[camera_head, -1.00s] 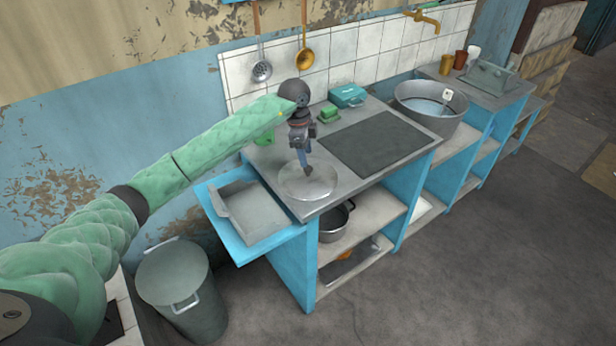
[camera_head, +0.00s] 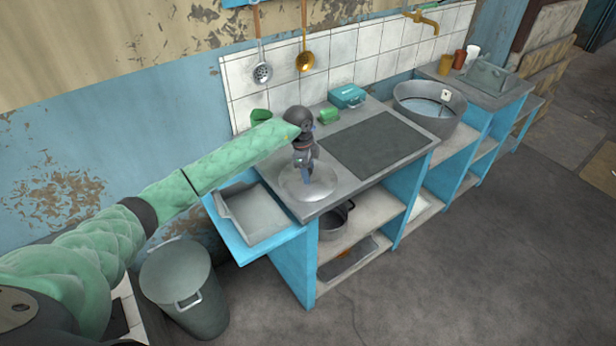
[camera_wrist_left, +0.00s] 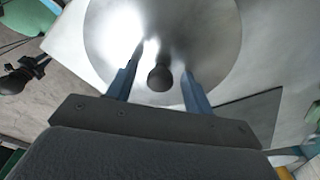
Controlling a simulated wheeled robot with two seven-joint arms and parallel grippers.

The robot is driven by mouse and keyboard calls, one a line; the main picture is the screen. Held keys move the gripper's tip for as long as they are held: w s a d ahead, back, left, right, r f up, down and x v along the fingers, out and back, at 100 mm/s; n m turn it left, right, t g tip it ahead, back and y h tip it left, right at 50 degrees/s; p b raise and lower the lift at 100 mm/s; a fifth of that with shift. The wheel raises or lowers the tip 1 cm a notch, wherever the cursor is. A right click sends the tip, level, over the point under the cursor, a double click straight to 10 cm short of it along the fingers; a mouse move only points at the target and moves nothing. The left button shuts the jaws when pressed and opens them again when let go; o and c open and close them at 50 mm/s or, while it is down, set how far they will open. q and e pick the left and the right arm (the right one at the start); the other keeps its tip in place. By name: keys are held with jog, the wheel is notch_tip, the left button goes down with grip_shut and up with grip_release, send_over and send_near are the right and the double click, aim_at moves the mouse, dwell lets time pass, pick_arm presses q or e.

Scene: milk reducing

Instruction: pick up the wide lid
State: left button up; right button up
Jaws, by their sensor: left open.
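The wide lid (camera_head: 322,187) is a round, shiny metal disc lying on the left part of the grey counter. In the left wrist view the lid (camera_wrist_left: 205,40) fills the upper middle, with a dark round knob (camera_wrist_left: 160,78) at its centre. My left gripper (camera_head: 306,182) points down over the lid. Its two blue fingers also show in the left wrist view (camera_wrist_left: 160,80), open, one on each side of the knob. I cannot tell whether they touch the lid. The knob is hidden behind the gripper in the head view. My right gripper is out of view.
A dark flat panel (camera_head: 375,140) lies on the counter right of the lid. A teal box (camera_head: 347,96) and a green item (camera_head: 328,115) stand behind. A grey tray (camera_head: 252,213) sits at the left, a lidded bin (camera_head: 185,290) below it. A basin (camera_head: 430,105) stands right.

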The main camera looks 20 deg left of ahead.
pick_arm(q)
jog(key=shift+f, duration=0.1)
jog(key=c, duration=1.1)
grip_shut()
